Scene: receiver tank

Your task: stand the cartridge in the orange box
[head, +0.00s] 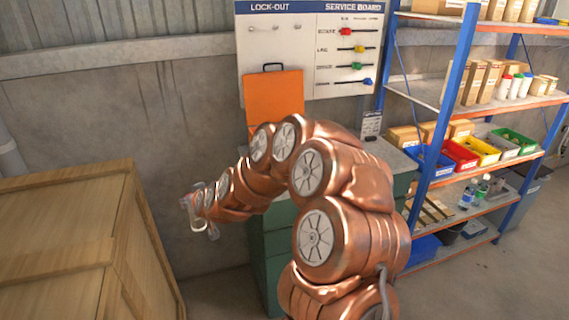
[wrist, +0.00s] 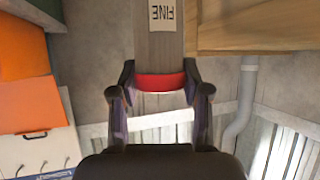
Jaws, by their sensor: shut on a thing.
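My gripper (wrist: 158,95) is shut on the cartridge (wrist: 159,45), a grey body with a red band and a pale label reading FINE, upside down in the wrist view. The fingers hold it at the red band, and its far end runs out of the frame. In the head view my gripper (head: 203,213) is held out left of the cabinet, in front of the wall; the cartridge is hard to make out there. The orange box (head: 274,98) stands on the cabinet with its handled panel upright. My arm hides its lower part. It also shows at the wrist view's left (wrist: 30,103).
A large wooden crate (head: 65,230) stands at the left. The green cabinet (head: 268,250) is partly behind my arm. A service board (head: 345,85) hangs above it. A blue and orange shelf rack (head: 455,95) with boxes and bins is at the right.

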